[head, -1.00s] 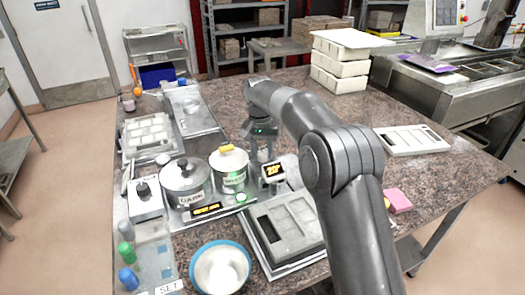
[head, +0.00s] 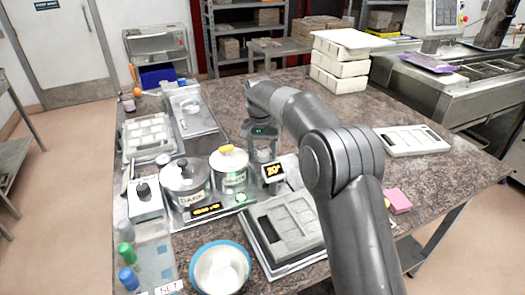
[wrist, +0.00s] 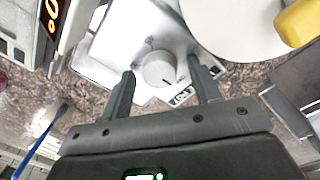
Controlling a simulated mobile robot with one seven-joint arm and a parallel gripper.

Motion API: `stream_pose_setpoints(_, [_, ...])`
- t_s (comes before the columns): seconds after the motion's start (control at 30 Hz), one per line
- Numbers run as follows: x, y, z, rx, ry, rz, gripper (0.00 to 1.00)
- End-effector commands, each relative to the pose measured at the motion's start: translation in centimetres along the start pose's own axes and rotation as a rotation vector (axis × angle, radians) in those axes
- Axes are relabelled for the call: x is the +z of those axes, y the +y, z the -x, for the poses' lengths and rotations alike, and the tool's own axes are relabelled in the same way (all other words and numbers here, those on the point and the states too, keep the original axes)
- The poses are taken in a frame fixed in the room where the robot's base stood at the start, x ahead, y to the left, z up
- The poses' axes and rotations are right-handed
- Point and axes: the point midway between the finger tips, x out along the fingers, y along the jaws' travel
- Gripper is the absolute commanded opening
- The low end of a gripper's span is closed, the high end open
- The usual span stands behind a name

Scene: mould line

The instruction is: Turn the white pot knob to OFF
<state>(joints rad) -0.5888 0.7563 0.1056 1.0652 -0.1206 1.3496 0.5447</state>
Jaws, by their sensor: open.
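The round white knob (wrist: 158,68) sits on a pale control box (wrist: 128,40) in the wrist view. A short dark mark on the knob points toward the lower right. A small printed label (wrist: 182,97) lies below right of the knob, too small to read surely. My gripper (wrist: 163,80) is open, with one finger on each side of the knob; whether they touch it I cannot tell. In the head view my gripper (head: 264,155) is just right of the white pot (head: 229,170) with its yellow lid handle and largely hides the knob.
The dark pot (head: 185,183) stands left of the white pot, with its own dark knob on a box (head: 146,203). A lit display (head: 273,173) is close to my gripper. A grey mould (head: 285,230) and a blue-rimmed bowl (head: 219,268) lie in front.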

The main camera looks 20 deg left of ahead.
Motion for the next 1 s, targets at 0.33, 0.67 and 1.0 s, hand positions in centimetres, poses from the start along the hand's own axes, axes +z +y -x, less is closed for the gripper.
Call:
stream_pose_setpoints(0.33, [-0.1, -0.1, 4.7, -0.003, 0.004, 0.000, 0.57])
stream_pose_setpoints(0.67, [-0.1, -0.1, 10.0, -0.001, 0.002, 0.001, 0.57])
stream_pose_setpoints(1.0, [0.0, 0.0, 10.8, 0.000, 0.000, 0.000, 0.57])
